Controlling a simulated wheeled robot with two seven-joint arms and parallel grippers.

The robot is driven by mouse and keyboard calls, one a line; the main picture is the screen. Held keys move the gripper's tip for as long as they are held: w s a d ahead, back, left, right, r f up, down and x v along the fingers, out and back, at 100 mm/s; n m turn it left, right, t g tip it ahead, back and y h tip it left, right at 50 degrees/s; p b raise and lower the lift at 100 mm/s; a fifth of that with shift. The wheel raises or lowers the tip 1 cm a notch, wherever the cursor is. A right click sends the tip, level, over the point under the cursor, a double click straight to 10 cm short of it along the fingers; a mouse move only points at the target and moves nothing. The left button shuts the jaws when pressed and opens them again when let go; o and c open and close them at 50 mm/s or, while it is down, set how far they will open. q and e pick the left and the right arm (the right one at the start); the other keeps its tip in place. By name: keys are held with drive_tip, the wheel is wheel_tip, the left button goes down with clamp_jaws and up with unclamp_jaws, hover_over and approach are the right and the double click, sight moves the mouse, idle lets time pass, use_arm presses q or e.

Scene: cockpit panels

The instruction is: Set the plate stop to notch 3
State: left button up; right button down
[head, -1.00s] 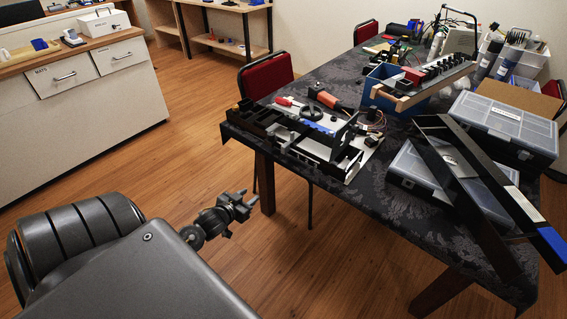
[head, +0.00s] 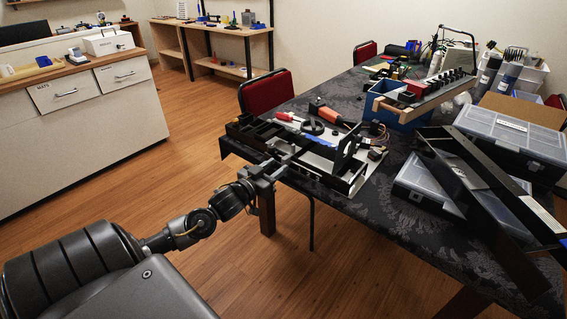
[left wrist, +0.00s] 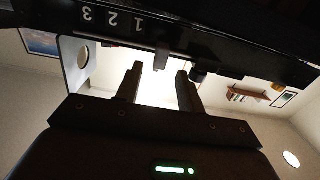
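A black device with a pale base plate (head: 322,152) lies at the near left end of the table. In the left wrist view its dark front bar (left wrist: 190,38) crosses the top, with upside-down white labels 3, 2 and 1 (left wrist: 112,19). A small dark tab (left wrist: 161,59), possibly the plate stop, hangs from the bar right of the label 1. My left gripper (left wrist: 160,72) is open, its fingertips just below the bar with the tab between them. I cannot tell whether they touch. In the head view the left gripper (head: 279,167) is at the device's near edge. My right gripper is not in view.
A screwdriver with a red handle (head: 287,117) and an orange tool (head: 326,113) lie by the device. A long black tray (head: 485,190) and lidded grey cases (head: 512,133) fill the table's right. A red chair (head: 266,92) stands behind the table's left end.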

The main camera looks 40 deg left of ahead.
sight(283, 161)
use_arm(q)
drive_tip(key=shift+w, duration=2.05)
clamp_jaws()
